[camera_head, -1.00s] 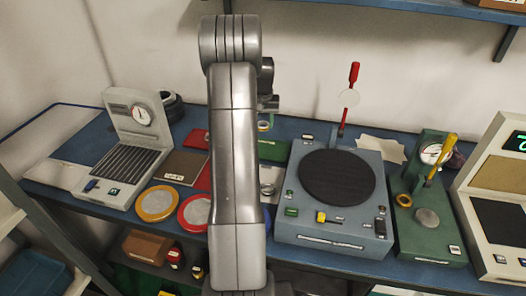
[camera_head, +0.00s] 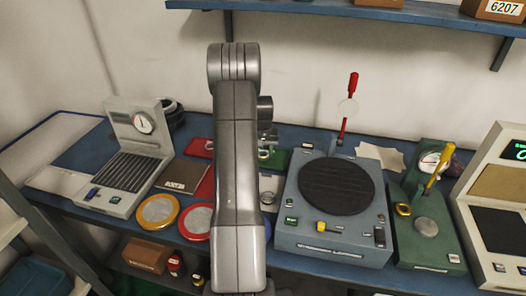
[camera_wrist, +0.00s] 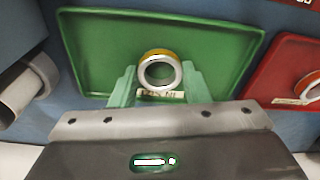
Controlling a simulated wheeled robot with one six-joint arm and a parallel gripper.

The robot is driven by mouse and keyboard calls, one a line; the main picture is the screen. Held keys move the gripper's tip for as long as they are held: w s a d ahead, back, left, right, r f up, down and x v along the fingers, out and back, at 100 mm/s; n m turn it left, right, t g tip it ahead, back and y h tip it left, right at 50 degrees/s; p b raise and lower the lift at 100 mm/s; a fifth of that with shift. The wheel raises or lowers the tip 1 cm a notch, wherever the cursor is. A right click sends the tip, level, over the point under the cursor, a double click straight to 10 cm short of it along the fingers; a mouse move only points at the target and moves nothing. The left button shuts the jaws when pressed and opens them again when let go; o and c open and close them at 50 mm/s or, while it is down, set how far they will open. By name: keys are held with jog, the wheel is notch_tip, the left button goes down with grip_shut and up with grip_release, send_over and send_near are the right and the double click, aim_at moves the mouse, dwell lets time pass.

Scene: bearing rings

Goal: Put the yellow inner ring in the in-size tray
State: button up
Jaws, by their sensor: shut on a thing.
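The yellow inner ring (camera_wrist: 158,53), with a pale metal face, is upright between the fingers of my gripper (camera_wrist: 159,74) in the wrist view. My gripper is shut on it. Behind the ring is the green tray (camera_wrist: 90,45), whose pale label is partly hidden by the ring and fingers. I cannot tell whether the ring touches the tray. In the head view the green tray (camera_head: 281,157) shows only in part beside my arm, which hides most of the gripper.
A red tray (camera_wrist: 287,62) holding another ring is at the right of the wrist view. A grey metal cylinder (camera_wrist: 20,92) is at its left. In the head view, a turntable machine (camera_head: 335,236) and a green gauge stand (camera_head: 430,245) stand right of my arm.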

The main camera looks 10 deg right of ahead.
jog(key=o, duration=1.1)
jog(key=shift+f, duration=0.15)
notch_tip(320, 180, up, 12)
jog(key=s, duration=0.1)
jog(key=shift+s+a+b, duration=0.15)
jog(key=shift+s+b, duration=0.05)
jog(key=shift+b, duration=0.25)
jog(key=o, duration=0.8)
